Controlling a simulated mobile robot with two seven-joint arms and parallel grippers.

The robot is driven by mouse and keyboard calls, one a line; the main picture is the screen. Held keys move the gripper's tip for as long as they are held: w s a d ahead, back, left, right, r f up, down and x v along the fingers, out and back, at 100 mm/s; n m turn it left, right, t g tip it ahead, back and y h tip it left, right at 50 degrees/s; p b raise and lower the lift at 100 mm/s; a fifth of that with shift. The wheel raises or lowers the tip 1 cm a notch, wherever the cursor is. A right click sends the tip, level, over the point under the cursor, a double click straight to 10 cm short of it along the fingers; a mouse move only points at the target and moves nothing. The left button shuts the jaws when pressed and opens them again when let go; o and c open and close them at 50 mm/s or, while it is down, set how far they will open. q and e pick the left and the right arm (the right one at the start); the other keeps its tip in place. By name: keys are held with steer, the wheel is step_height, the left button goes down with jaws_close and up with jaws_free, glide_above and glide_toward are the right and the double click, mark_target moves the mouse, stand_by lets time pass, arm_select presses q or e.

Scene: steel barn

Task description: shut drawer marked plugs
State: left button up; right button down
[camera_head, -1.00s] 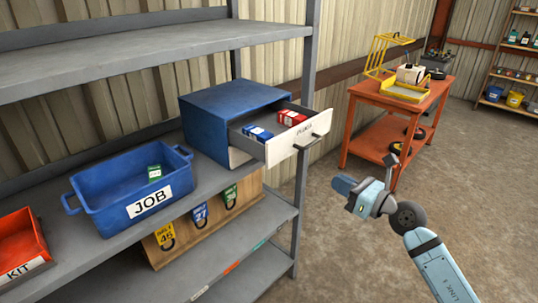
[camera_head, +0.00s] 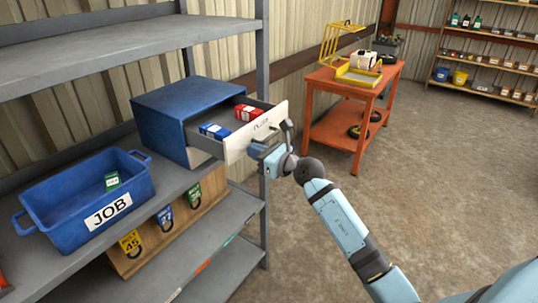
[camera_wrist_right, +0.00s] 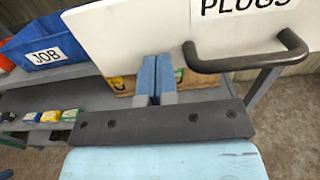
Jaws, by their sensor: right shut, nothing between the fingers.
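The drawer marked PLUGS (camera_head: 236,148) is pulled out of the blue cabinet (camera_head: 185,108) on the shelf. It holds a blue box (camera_head: 214,131) and a red box (camera_head: 247,112). Its white front also fills the top of the right wrist view (camera_wrist_right: 125,30), with its dark handle (camera_wrist_right: 250,62) to the right of my fingers. My right gripper (camera_head: 257,151) is shut and empty, close at the outer face of the drawer front. Its blue fingers (camera_wrist_right: 156,62) overlap the front's lower edge in the wrist view; I cannot tell whether they touch it. My left gripper is not in view.
A blue JOB bin (camera_head: 85,205) stands left of the cabinet. The grey shelf post (camera_head: 264,50) rises behind the drawer. Tagged items hang on a wooden board (camera_head: 150,250) below. An orange cart (camera_head: 338,130) stands beyond, with open floor to the right.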

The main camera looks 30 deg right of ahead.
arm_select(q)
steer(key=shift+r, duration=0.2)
arm_select(e)
steer(key=shift+w+a, duration=0.15)
steer(key=shift+w, duration=0.25)
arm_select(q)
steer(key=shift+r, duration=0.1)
arm_select(e)
steer(key=shift+w, duration=0.1)
steer(key=x, duration=1.6)
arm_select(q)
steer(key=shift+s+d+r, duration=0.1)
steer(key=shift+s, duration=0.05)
arm_select(e)
steer(key=shift+r, duration=0.3)
steer(key=shift+r, duration=0.1)
